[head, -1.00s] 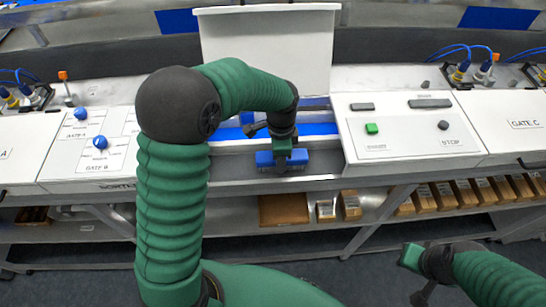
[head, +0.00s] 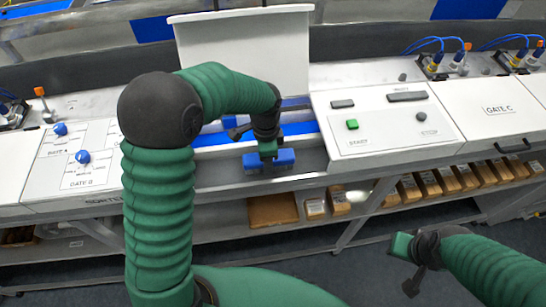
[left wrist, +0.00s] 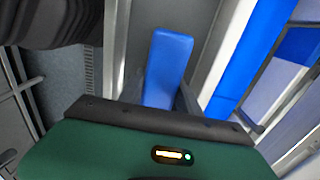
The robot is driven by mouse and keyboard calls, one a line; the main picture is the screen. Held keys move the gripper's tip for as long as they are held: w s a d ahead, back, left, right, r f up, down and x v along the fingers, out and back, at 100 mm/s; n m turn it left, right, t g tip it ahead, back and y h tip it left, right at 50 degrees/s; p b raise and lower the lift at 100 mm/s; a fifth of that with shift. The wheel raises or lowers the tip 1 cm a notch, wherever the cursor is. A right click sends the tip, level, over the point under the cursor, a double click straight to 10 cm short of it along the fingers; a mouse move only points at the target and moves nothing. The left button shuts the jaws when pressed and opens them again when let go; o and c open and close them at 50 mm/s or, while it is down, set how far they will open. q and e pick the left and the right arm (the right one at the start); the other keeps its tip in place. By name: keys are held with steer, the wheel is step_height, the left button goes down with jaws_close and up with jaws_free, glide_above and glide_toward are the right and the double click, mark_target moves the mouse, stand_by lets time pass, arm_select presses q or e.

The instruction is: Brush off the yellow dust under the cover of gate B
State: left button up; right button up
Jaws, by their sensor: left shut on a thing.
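My left gripper (head: 268,152) is shut on a blue block-like tool (head: 270,160), which looks like the brush. It is over the grey metal front ledge of the open bay, and I cannot tell whether it touches. The blue tool also shows in the left wrist view (left wrist: 168,62). A white cover (head: 243,55) stands upright behind the bay; its label does not show. The gate B knob (head: 83,157) is on the panel at left. I make out no yellow dust. My right gripper (head: 402,245) is low at the right, away from the bench; its jaw state is unclear.
A blue belt strip (head: 298,129) runs through the bay behind the tool. A control box with a green start button (head: 352,124) borders the bay at right. The gate C cover (head: 500,108) is closed. Cardboard boxes (head: 430,182) line the lower shelf.

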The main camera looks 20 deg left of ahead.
mark_target(249, 159)
arm_select(q)
steer(key=shift+s+a+f, duration=0.1)
steer(key=shift+s+a, duration=0.25)
steer(key=shift+a, duration=0.3)
steer(key=shift+s+a+f, duration=0.1)
steer(key=shift+s+a, duration=0.25)
steer(key=shift+a, duration=0.25)
steer(key=shift+s+a+r+p, duration=0.2)
steer(key=shift+s+a+p, duration=0.35)
steer(key=shift+a, duration=0.35)
steer(key=shift+s+a+f, duration=0.1)
steer(key=shift+s+a, duration=0.4)
steer(key=shift+a, duration=0.4)
steer(key=shift+s+a+f, duration=0.1)
steer(key=shift+s+a, duration=0.35)
step_height(249, 159, up, 12)
steer(key=p, duration=1)
